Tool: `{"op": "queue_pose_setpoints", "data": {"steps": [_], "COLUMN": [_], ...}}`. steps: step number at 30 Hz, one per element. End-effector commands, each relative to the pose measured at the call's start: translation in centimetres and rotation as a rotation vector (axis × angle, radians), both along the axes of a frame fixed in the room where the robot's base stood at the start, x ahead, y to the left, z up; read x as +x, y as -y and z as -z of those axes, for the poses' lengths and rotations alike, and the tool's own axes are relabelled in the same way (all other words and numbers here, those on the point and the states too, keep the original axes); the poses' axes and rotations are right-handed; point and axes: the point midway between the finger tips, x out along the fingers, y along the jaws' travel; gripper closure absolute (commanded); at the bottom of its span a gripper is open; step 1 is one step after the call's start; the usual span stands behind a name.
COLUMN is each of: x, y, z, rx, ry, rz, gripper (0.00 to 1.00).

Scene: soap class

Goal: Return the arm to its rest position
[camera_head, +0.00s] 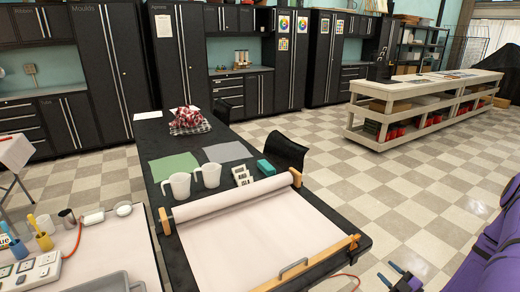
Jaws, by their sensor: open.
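My gripper (389,272) shows at the bottom edge, right of centre, low over the checkered floor and to the right of the long black table (335,207). Its two small fingers point up and left and stand apart, with nothing seen between them. The lower part of the gripper is cut off by the frame. Purple links of my arm fill the lower right corner. My gripper is clear of the table and touches nothing that I can see.
A pale workbench (358,127) stands at the back right. Open floor (400,195) lies between. Dark cabinets line the wall.

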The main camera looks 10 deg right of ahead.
Motion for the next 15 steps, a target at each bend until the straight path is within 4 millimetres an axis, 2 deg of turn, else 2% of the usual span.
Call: {"op": "queue_pose_setpoints", "data": {"steps": [5,8,15], "x": [2.2,4.1,8.4], "y": [0.8,1.5,2.8], "z": [-1.6,-3.1,-7.6], "rx": [-0.061,-0.115,-0.234], "ry": [-0.077,-0.16,-0.361], "rz": [-0.033,-0.051,-0.048], "gripper": [0.54,0.54,0.54]}}
